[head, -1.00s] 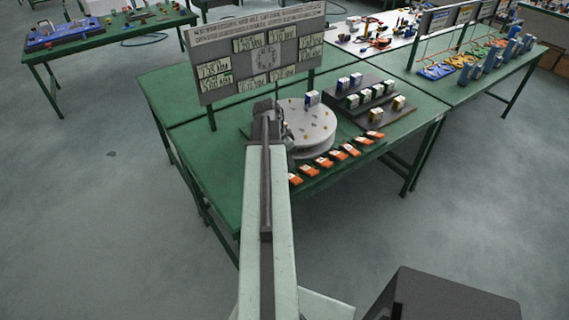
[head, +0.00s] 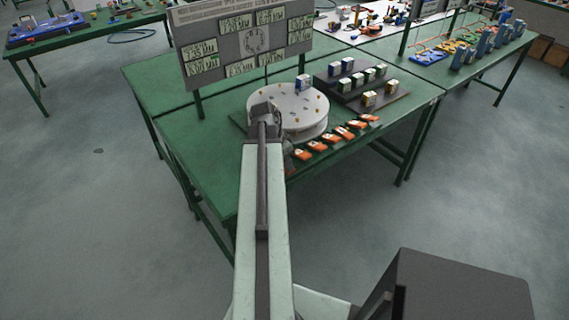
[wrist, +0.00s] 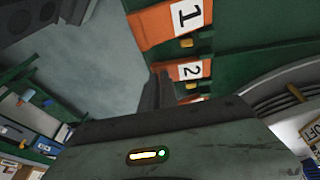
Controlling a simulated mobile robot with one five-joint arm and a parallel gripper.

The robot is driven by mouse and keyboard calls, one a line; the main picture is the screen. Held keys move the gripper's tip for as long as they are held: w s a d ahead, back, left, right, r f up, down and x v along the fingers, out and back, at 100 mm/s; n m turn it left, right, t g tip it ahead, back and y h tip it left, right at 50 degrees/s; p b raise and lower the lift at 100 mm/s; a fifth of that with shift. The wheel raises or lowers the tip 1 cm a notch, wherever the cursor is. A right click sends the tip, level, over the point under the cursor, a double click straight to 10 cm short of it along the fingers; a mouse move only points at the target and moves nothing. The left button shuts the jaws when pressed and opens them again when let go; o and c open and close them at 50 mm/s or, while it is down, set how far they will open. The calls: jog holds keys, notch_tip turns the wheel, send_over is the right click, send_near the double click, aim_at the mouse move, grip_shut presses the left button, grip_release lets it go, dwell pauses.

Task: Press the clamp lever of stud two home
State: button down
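In the wrist view an orange block marked 2 (wrist: 182,71) lies just beyond my gripper (wrist: 160,88). An orange block marked 1 (wrist: 170,25) lies beyond that, at the top. Each has a small yellow piece by its edge. My gripper's dark fingertips look shut together and empty. They overlap the left end of block 2 in the picture; I cannot tell whether they touch it. In the head view the orange row (head: 331,140) runs along the table's front edge, and my arm covers its left end. My fingertips are hidden there. No lever's angle can be read.
A round white turntable (head: 290,106) with small parts stands behind the row. A grey sign board (head: 247,73) stands upright behind it. A dark stepped rack (head: 345,88) with small boxes is to the right. The green table (head: 160,75) is bare at the left.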

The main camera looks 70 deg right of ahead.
jog(key=shift+r+p, duration=0.6)
jog(key=a+r+p, duration=0.3)
jog(key=r+p, duration=0.9)
jog(key=shift+a+r, duration=0.15)
jog(key=shift+a, duration=0.1)
